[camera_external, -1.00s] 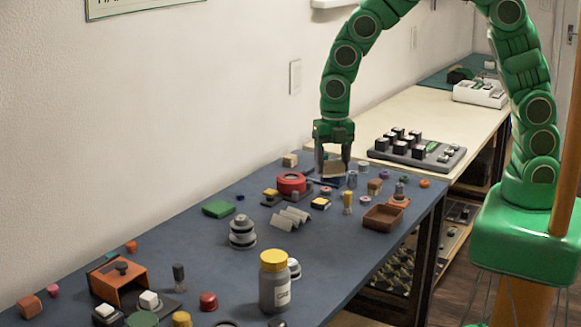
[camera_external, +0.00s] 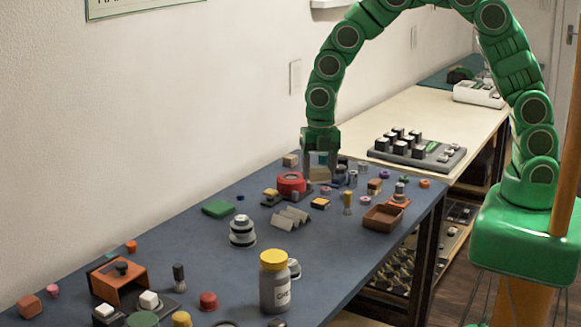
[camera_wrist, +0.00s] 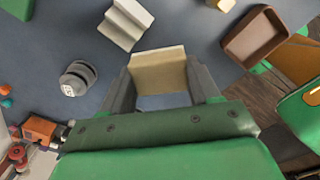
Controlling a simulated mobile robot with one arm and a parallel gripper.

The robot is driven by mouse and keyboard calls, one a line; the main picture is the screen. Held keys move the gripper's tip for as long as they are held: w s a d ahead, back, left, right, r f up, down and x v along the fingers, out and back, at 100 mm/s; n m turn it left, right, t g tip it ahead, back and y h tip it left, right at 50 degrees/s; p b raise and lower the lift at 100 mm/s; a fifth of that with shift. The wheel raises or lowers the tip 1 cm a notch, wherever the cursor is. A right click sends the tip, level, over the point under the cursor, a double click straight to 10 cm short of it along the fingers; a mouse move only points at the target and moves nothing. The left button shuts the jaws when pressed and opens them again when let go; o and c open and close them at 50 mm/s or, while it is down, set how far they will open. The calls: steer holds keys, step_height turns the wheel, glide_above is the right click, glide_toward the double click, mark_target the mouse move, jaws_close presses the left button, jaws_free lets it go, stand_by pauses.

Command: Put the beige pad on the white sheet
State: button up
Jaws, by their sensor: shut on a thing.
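My gripper (camera_external: 320,180) is over the far part of the blue-grey table, shut on the beige pad (camera_external: 321,173). The wrist view shows the pad (camera_wrist: 158,72) between the two fingers of my gripper (camera_wrist: 160,88). The pad appears held above the table. The white sheet, a pale zigzag-folded piece (camera_external: 290,218), lies on the table nearer the camera and left of my gripper. It also shows at the top of the wrist view (camera_wrist: 125,22), apart from the pad.
A red round part (camera_external: 291,182) stands close to the left of my gripper. A stacked grey weight (camera_external: 242,234), a brown tray (camera_external: 383,218) and a yellow-capped jar (camera_external: 274,280) stand around the sheet. Bare table shows left of the sheet.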

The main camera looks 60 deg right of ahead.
glide_above(291, 214)
steer(key=f, duration=0.5)
steer(key=shift+s+d+f, duration=0.2)
steer(key=shift+s+d, duration=0.15)
steer(key=shift+s, duration=0.05)
steer(key=shift+w+a+f, duration=0.2)
steer(key=shift+w+f, duration=0.3)
steer(key=shift+f, duration=1.75)
steer(key=shift+f, duration=0.1)
steer(key=o, duration=1.1)
steer(key=shift+o, duration=0.2)
